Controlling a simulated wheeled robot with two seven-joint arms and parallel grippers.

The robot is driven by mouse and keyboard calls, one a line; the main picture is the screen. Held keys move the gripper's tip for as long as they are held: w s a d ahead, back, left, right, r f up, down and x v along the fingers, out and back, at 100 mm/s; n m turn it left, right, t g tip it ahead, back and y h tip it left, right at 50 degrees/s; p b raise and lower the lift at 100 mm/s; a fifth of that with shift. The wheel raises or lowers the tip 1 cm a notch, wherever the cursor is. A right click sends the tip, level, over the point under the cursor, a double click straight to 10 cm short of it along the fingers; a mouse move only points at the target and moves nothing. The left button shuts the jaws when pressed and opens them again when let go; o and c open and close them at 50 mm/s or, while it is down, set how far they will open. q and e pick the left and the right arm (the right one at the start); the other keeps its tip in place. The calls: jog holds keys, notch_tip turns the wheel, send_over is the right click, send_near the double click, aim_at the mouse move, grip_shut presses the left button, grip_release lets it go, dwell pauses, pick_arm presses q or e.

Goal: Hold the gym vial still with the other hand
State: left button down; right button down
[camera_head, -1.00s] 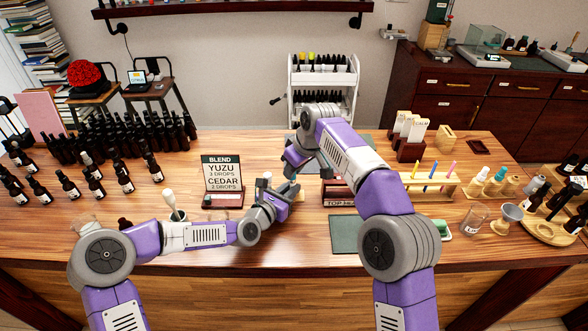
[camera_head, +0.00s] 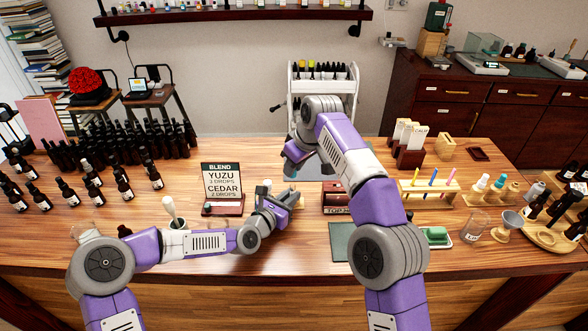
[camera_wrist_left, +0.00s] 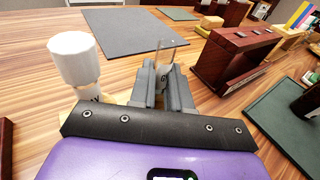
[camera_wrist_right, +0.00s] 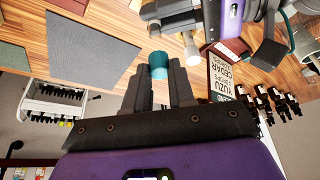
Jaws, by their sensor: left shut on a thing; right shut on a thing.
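A small clear glass vial (camera_wrist_left: 164,58), which I take for the gym vial, stands upright between the fingers of my left gripper (camera_wrist_left: 164,82). That gripper is shut on it and shows low over the table in the head view (camera_head: 291,199). Its label cannot be read.
A white-capped bottle (camera_wrist_left: 75,62) stands close beside my left gripper. The blend sign (camera_head: 222,184) is to the left, a dark red wooden holder (camera_head: 336,198) to the right. A grey mat (camera_wrist_left: 130,32) lies behind. Dark bottles crowd the table's left side.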

pick_arm(q)
jog(key=shift+s+f, duration=0.15)
jog(key=shift+f, duration=0.3)
jog(key=c, duration=1)
grip_release()
jog(key=shift+r, duration=0.1)
jog(key=v, duration=0.7)
jog(key=shift+a+r, duration=0.35)
jog(key=shift+s, duration=0.15)
